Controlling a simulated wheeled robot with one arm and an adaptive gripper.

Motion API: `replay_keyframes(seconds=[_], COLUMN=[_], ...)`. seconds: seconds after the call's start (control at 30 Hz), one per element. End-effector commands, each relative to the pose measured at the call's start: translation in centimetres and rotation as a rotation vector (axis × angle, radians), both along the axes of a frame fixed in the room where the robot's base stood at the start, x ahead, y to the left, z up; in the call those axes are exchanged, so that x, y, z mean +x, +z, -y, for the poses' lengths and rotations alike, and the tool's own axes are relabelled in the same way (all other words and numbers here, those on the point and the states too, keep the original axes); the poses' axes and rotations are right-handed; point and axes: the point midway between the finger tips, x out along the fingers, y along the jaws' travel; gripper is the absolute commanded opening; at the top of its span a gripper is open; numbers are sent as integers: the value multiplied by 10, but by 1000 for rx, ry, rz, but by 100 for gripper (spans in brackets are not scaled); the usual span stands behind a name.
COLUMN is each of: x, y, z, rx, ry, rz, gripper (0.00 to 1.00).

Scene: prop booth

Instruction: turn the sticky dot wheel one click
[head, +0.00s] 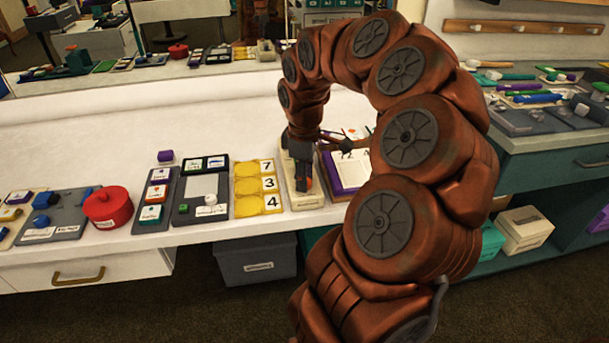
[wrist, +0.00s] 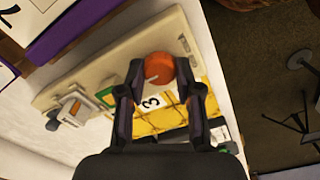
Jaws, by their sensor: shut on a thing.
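The sticky dot wheel is a round orange knob (wrist: 158,66) with a pale line on its face. It sits on a cream board (wrist: 105,64), which also carries a small grey and white fitting (wrist: 72,108) and an orange and green patch. My gripper (wrist: 161,76) is shut on the wheel, one dark finger on each side of it. In the head view, my gripper (head: 304,178) points down at the cream board (head: 306,203) near the table's front edge. The fingers hide most of the wheel there.
Yellow number cards (head: 257,189) lie close on the left of the board. A purple-edged board (head: 342,176) lies close on the right, partly behind my arm. A red pot (head: 107,207) stands farther left. The white table behind is clear. A grey bin (head: 256,262) is below.

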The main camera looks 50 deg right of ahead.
Motion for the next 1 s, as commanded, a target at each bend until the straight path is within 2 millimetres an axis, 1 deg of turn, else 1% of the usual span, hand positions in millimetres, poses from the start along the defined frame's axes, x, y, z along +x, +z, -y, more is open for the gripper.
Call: replay_keyframes(seconds=[0.3, 0.33, 0.57, 0.87, 1.0], x=[2, 2, 1, 0, 1], y=[1, 1, 0, 1, 9], z=[-1, -1, 0, 0, 0], rx=[1, 1, 0, 1, -1], ry=[1, 1, 0, 0, -1], rz=[6, 6, 3, 2, 4], gripper=[0, 36, 59, 60, 60])
